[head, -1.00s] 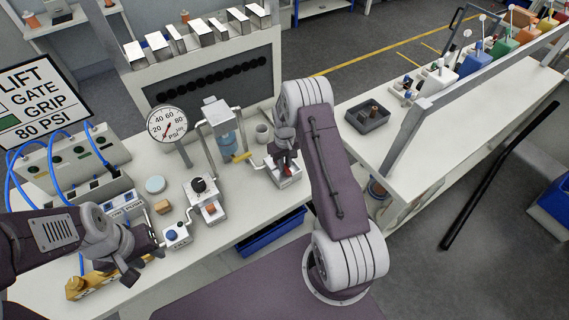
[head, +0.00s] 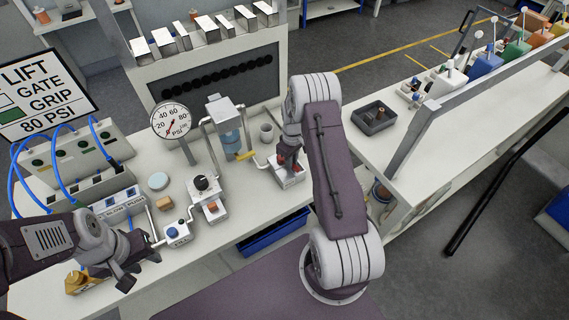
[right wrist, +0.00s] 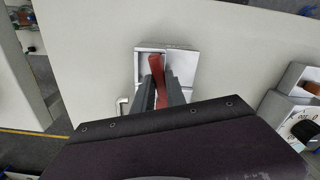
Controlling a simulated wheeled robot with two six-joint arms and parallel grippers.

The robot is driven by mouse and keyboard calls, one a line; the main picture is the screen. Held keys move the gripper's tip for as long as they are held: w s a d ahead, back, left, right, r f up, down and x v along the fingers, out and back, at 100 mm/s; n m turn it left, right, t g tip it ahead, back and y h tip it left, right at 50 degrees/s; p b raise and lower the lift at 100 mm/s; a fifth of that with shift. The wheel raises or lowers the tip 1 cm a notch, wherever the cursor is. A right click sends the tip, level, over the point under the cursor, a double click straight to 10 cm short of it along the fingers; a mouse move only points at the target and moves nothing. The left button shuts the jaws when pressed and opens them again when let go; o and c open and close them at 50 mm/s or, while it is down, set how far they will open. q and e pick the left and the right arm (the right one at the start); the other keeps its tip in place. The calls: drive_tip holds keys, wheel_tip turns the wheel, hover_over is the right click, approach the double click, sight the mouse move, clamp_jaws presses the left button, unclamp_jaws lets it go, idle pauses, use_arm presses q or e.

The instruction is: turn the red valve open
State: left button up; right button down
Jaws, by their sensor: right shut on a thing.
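The red valve handle (right wrist: 156,68) shows in the right wrist view, on a white valve block (right wrist: 184,60). My right gripper (right wrist: 160,93) has its two dark fingers shut on the red handle. In the head view the white valve block (head: 293,180) sits on the bench, and my right gripper (head: 288,158) is down over it, hiding most of the handle. My left gripper (head: 142,262) is low at the left, near the small box with a blue button (head: 172,232). Whether its jaws are open is unclear.
A pressure gauge (head: 171,120), a blue filter bowl (head: 231,139) and a block with a black knob (head: 201,183) stand left of the valve. A sign (head: 40,95) stands at the left. A dark tray (head: 374,117) is on the right bench.

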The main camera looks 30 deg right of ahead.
drive_tip(key=n, duration=0.1)
drive_tip(key=d+n+b, duration=0.1)
drive_tip(key=shift+w+d+n, duration=0.1)
drive_tip(key=shift+w+n, duration=0.25)
drive_tip(key=shift+n, duration=0.05)
drive_tip(key=n+b, duration=0.1)
drive_tip(key=n, duration=0.1)
drive_tip(key=w+d+n, duration=0.1)
drive_tip(key=n, duration=0.1)
drive_tip(key=shift+w+d+b, duration=0.2)
drive_tip(key=shift+b, duration=0.15)
drive_tip(key=n, duration=0.2)
drive_tip(key=w+n+b, duration=0.1)
drive_tip(key=n, duration=0.1)
drive_tip(key=shift+w+d, duration=0.2)
drive_tip(key=shift+d, duration=0.15)
drive_tip(key=shift+w+n+b, duration=0.2)
drive_tip(key=shift+w+n, duration=0.2)
drive_tip(key=shift+n, duration=0.45)
drive_tip(key=shift+w+n+b, duration=0.2)
drive_tip(key=shift+w+n, duration=0.15)
drive_tip(key=shift+n, duration=0.5)
drive_tip(key=shift+d+r, duration=0.1)
drive_tip(key=c, duration=1.4)
unclamp_jaws()
drive_tip(key=shift+o, duration=0.2)
